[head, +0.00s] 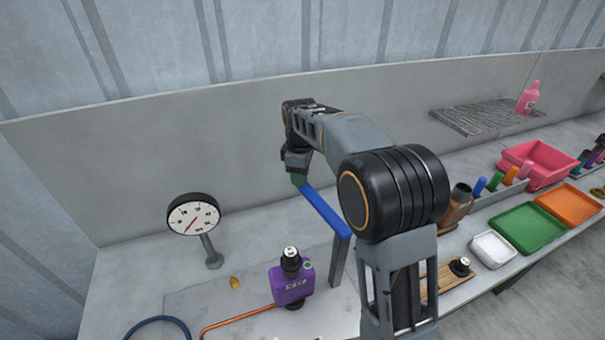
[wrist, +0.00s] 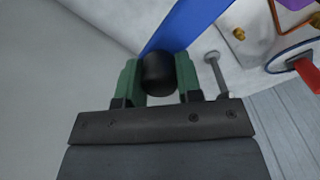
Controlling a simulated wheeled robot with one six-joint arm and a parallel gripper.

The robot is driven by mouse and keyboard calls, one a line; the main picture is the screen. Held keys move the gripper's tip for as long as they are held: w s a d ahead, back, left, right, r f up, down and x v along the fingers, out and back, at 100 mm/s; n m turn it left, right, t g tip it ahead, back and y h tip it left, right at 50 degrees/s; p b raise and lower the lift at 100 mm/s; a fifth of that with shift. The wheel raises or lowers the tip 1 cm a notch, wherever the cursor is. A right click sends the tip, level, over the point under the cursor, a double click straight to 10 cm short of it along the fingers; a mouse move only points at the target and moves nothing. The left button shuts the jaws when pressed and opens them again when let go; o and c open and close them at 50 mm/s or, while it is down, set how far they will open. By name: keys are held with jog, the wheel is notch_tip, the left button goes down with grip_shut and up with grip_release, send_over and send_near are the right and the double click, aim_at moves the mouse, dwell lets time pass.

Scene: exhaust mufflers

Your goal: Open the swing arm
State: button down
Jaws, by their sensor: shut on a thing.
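The swing arm is a blue bar (head: 324,211) on a grey upright post (head: 339,262), standing out over the bench toward the back wall. In the wrist view the blue bar (wrist: 190,24) runs up and away from a black knob (wrist: 158,72) at its end. My gripper (head: 298,179) is at the bar's far end. In the wrist view the green fingers of my gripper (wrist: 158,78) are closed on the black knob, one on each side. In the head view the knob is hidden by my gripper.
A dial gauge (head: 194,215) stands left of the bar. A purple device (head: 292,283) sits in front of it. A blue hose (head: 157,325) and copper tube (head: 238,318) lie at the front left. Green (head: 527,228) and orange (head: 568,204) trays are at right.

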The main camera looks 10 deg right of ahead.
jog(key=c, duration=0.8)
grip_release()
notch_tip(320, 180, up, 14)
jog(key=shift+f, duration=0.1)
jog(key=shift+s+d, duration=0.1)
jog(key=shift+d, duration=0.05)
